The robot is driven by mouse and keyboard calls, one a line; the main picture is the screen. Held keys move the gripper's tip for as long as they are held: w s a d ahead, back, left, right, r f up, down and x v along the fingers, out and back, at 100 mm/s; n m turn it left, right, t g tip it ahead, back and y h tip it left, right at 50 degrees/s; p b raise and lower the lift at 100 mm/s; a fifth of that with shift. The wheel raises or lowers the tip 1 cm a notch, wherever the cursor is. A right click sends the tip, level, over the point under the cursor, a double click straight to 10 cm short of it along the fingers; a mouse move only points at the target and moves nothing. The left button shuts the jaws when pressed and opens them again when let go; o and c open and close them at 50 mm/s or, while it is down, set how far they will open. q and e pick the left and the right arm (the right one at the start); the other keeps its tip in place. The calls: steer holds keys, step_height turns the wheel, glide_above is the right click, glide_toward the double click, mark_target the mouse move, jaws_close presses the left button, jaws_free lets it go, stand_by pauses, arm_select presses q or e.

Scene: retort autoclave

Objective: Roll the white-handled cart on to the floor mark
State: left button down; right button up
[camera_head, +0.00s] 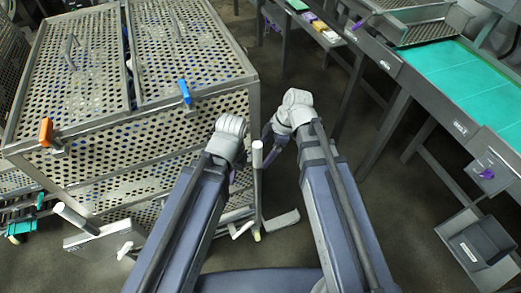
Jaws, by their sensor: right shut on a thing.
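A large perforated metal basket (190,125) fills the left side of the head view. Beside its near right corner stands a pale upright post (257,190) with a white top, which looks like a cart handle. A similar pale post end (75,218) shows at the lower left. My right gripper (268,143) is shut on the upright post near its top. My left gripper (236,174) is just left of the post, in front of the basket; its fingers are mostly hidden behind its own wrist. Most of the cart's base is hidden by my arms and the basket. I cannot make out the floor mark.
A grey conveyor table (455,125) with a teal belt runs along the right, its legs on the floor. A grey bin (480,243) stands at the lower right. Orange (46,131) and blue (185,91) handles are on the basket. Dark floor (300,65) is open between basket and conveyor.

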arm_select(q)
step_height(320, 180, up, 4)
steer(key=p, duration=0.3)
arm_select(e)
steer(key=r, duration=0.1)
steer(key=w+r, duration=0.1)
steer(key=w+d+r, duration=0.1)
steer(key=r, duration=0.1)
steer(key=shift+w, duration=0.15)
arm_select(q)
steer(key=shift+r, duration=0.1)
arm_select(e)
steer(key=shift+r, duration=0.15)
arm_select(q)
step_height(320, 180, up, 8)
steer(key=p, duration=0.8)
arm_select(e)
steer(key=v, duration=0.8)
steer(key=shift+d+r, duration=0.2)
steer(key=shift+r, duration=0.15)
